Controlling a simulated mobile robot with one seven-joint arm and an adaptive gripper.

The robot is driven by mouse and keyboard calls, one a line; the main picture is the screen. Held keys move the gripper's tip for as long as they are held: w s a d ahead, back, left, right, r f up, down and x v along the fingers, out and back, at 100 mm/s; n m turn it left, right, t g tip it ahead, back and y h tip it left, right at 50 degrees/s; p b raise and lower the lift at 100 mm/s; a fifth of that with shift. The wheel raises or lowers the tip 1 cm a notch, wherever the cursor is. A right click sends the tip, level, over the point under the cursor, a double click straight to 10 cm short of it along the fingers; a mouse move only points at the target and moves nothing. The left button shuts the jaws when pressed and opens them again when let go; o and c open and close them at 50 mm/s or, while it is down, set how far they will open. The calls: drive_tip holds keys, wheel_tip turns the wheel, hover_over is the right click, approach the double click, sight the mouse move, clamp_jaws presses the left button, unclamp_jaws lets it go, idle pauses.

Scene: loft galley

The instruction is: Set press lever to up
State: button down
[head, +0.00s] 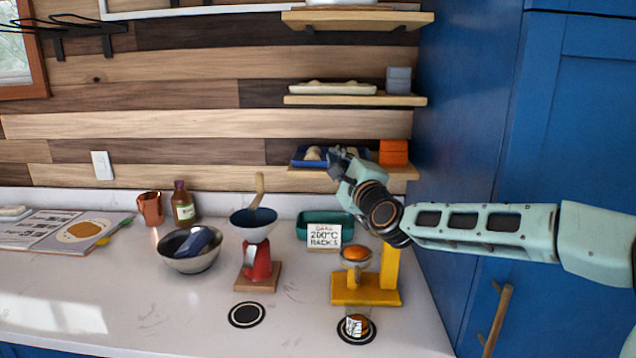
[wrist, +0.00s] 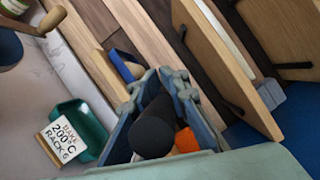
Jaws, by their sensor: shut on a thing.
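The yellow press (head: 367,292) stands on the counter at the right, with a round orange thing (head: 355,253) in the metal cup at its front. My gripper (head: 338,165) is above the press, level with the lowest shelf. In the wrist view my gripper (wrist: 158,84) is shut on a black cylindrical grip (wrist: 155,122), which looks like the handle of the press lever. My wrist and arm hide the rest of the lever and the top of the press in the head view, so its exact angle cannot be told.
Shelves (head: 355,100) hang on the wall behind and above my gripper. A green tray (head: 318,222) with a sign stands behind the press. A red stand with a dark funnel (head: 254,222) is to its left. The blue cabinet (head: 465,150) is close on the right.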

drive_tip(key=d+r+m+t+h+b, duration=0.1)
drive_tip(key=d+r+m+b, duration=0.1)
drive_tip(key=d+m, duration=0.2)
drive_tip(key=d+r+m+t+h+b, duration=0.1)
drive_tip(key=d+r+m+b, duration=0.1)
drive_tip(key=d, duration=0.7)
drive_tip(key=shift+s+r+m+t+b, duration=0.2)
drive_tip(key=shift+r+m+t+b, duration=0.2)
drive_tip(key=shift+m+b, duration=0.6)
drive_tip(key=c, duration=1.8)
unclamp_jaws()
drive_tip(key=shift+f, duration=0.1)
drive_tip(key=v, duration=1.2)
drive_tip(key=shift+a, duration=0.1)
